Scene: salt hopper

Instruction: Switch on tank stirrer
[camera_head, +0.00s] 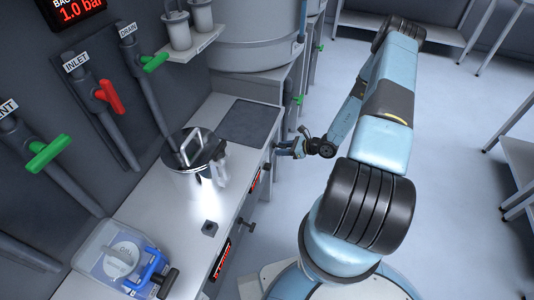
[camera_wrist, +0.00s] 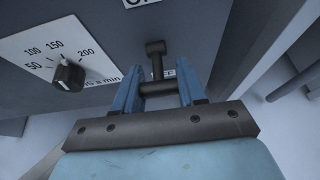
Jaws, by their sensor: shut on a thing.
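My gripper (camera_wrist: 158,88) is shut on a dark T-shaped switch lever (camera_wrist: 155,48) on a grey cabinet front. Labels above and behind the lever are cut off or partly hidden. A black dial knob (camera_wrist: 69,76) on a white scale reading 50 to 200 sits to the left, apart from the fingers. In the head view my gripper (camera_head: 283,150) is at the cabinet front below the bench edge; the lever is too small to make out there. The large grey tank (camera_head: 252,35) stands behind.
A shiny pot (camera_head: 212,160) stands on the bench (camera_head: 170,222). A clear box (camera_head: 95,252) with a blue-handled item is at the front left. Red and green valve handles (camera_head: 108,96) line the wall. The floor (camera_head: 450,110) at right is open, with tables beyond.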

